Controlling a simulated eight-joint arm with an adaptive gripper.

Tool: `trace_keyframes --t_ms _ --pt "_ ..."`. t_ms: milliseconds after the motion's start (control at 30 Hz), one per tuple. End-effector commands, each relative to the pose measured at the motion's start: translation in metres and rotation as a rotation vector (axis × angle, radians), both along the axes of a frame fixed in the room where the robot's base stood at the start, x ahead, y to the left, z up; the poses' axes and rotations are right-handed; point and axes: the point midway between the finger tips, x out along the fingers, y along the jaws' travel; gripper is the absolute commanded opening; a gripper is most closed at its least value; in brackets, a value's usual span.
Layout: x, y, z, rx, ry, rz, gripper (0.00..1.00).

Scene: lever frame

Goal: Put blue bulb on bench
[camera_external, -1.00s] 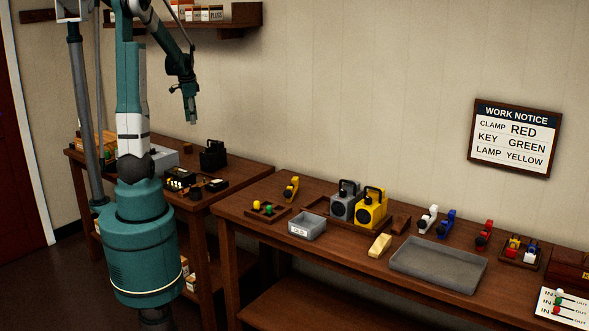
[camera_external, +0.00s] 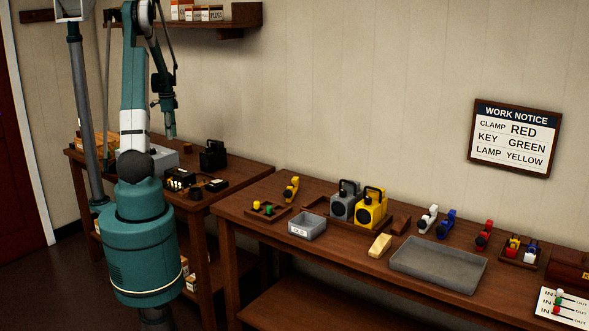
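My gripper (camera_external: 170,131) hangs pointing down above the back of the left bench (camera_external: 240,171). Its fingers are too small to tell whether they are open or shut, and I see nothing clearly held. I cannot clearly make out a blue bulb. A small wooden tray (camera_external: 521,260) at the right of the long bench (camera_external: 335,270) holds small yellow, red, white and bluish pieces. A smaller tray (camera_external: 267,217) at that bench's left end holds yellow and green round pieces. A blue clamp-like tool (camera_external: 446,224) stands at the back of the long bench.
Grey and yellow lamps (camera_external: 371,208) stand on the long bench beside a grey bin (camera_external: 306,227). An empty grey tray (camera_external: 438,265) lies at the front. White and red tools (camera_external: 484,235) stand behind it. A shelf (camera_external: 225,22) and a work notice (camera_external: 515,138) are on the wall.

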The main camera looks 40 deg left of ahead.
Motion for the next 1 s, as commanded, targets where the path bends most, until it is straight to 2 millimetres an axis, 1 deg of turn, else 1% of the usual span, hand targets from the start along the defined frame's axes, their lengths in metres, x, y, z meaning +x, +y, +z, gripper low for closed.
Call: trace_keyframes --t_ms 333,467,667,900,1000 --pt "0.000 0.000 -0.001 -0.001 0.001 -0.001 0.24" --pt "0.000 0.001 -0.006 -0.001 0.001 -0.001 0.24" --pt "0.000 0.000 -0.026 0.000 0.000 0.000 0.24" --pt "0.000 0.000 -0.057 0.000 0.000 0.000 0.24" --pt "0.000 0.001 -0.064 0.000 0.000 0.000 0.24"
